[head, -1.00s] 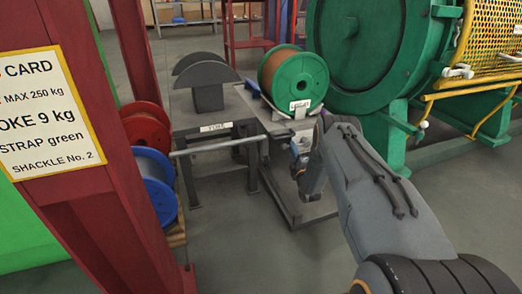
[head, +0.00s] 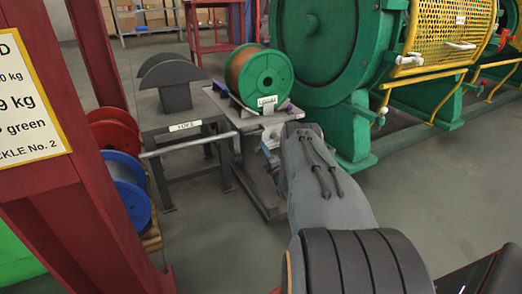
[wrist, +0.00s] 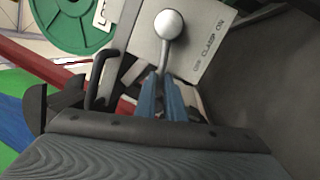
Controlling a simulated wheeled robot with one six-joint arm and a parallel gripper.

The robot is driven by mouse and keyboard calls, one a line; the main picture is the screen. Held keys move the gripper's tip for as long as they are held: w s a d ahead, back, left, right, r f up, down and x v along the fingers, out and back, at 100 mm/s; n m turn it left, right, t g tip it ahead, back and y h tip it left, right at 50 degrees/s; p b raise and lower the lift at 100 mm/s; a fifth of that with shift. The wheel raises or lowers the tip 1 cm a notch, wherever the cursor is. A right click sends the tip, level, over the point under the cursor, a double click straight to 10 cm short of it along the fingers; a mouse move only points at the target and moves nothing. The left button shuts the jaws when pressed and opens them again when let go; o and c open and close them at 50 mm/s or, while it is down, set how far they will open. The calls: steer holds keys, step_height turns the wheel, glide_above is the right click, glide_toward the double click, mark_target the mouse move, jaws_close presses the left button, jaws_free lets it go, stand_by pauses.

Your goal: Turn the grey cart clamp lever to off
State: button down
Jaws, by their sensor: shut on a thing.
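The clamp lever, a grey stem with a pale ball knob (wrist: 168,24), stands in the middle of the wrist view. Behind it is a light plate (wrist: 205,42) with lettering that reads "CLAMP ON". My gripper (wrist: 161,98) has its blue fingers closed around the stem, below the knob. In the head view the grey cart (head: 256,180) carries a green-flanged reel (head: 268,80). My arm hides most of the lever area there.
A dark table (head: 160,140) with a grey yoke stands left of the cart. Red and blue spools (head: 127,190) sit behind a red post (head: 80,200). The green machine (head: 335,60) stands to the right. Grey floor is open at right.

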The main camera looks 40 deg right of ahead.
steer(key=shift+a+f, duration=0.15)
steer(key=c, duration=1.8)
jaws_free()
steer(key=shift+c, duration=0.2)
steer(key=shift+s, duration=0.1)
steer(key=p+v, duration=0.3)
steer(key=v, duration=0.4)
steer(key=shift+s+p, duration=0.35)
steer(key=shift+f, duration=0.1)
